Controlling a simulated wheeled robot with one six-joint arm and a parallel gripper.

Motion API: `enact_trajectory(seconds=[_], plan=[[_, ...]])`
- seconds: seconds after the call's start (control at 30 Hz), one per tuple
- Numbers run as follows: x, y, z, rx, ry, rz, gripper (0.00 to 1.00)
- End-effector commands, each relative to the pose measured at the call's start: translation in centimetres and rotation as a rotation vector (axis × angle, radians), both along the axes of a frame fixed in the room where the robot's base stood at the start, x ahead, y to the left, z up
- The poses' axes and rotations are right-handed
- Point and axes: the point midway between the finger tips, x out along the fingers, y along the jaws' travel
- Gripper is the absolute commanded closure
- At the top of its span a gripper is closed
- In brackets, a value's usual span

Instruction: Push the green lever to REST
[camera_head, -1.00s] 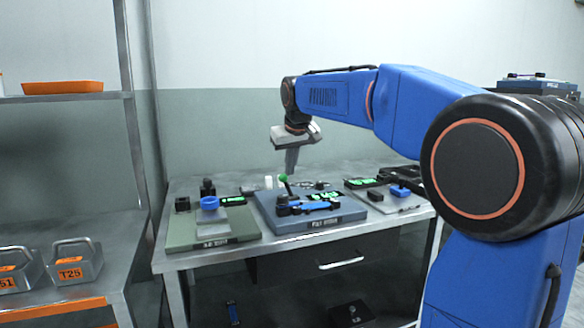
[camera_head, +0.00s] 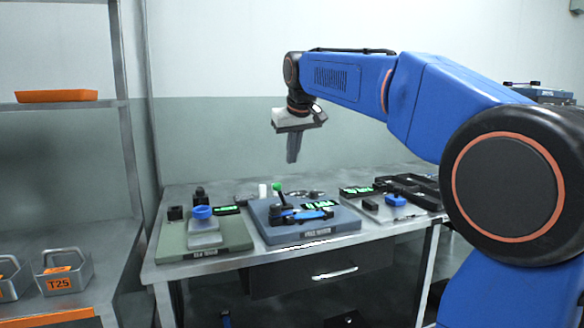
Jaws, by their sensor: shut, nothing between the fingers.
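The green lever (camera_head: 278,187) has a round green knob and stands on the blue-grey device board (camera_head: 307,235) in the middle of the table. It looks nearly upright, leaning slightly left. My gripper (camera_head: 292,161) points down above and a little to the right of the knob. It is shut and empty, with a visible gap between its tips and the knob. The lettering on the board is too small to read, so I cannot tell which mark is REST.
A green board (camera_head: 236,245) with a blue-topped part stands left of the device. A grey board (camera_head: 408,212) with a black tray (camera_head: 412,188) lies to the right. Shelves with an orange tray (camera_head: 57,96) and a T25 basket (camera_head: 63,274) stand at far left.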

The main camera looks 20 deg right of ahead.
Motion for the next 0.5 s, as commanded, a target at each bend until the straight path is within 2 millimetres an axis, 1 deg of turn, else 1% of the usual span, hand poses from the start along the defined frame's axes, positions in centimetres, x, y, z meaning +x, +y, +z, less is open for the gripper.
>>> enact_trajectory(seconds=[0.03, 0.2, 0.3, 0.5], plan=[[-0.4, 0.3, 0.8, 0.000, -0.002, 0.001, 1.00], [-1.5, 0.8, 2.5, 0.000, -0.002, 0.001, 1.00], [-1.8, 0.9, 3.1, 0.000, -0.001, 0.001, 1.00], [-2.0, 1.0, 3.3, -0.001, 0.000, 0.000, 1.00]])
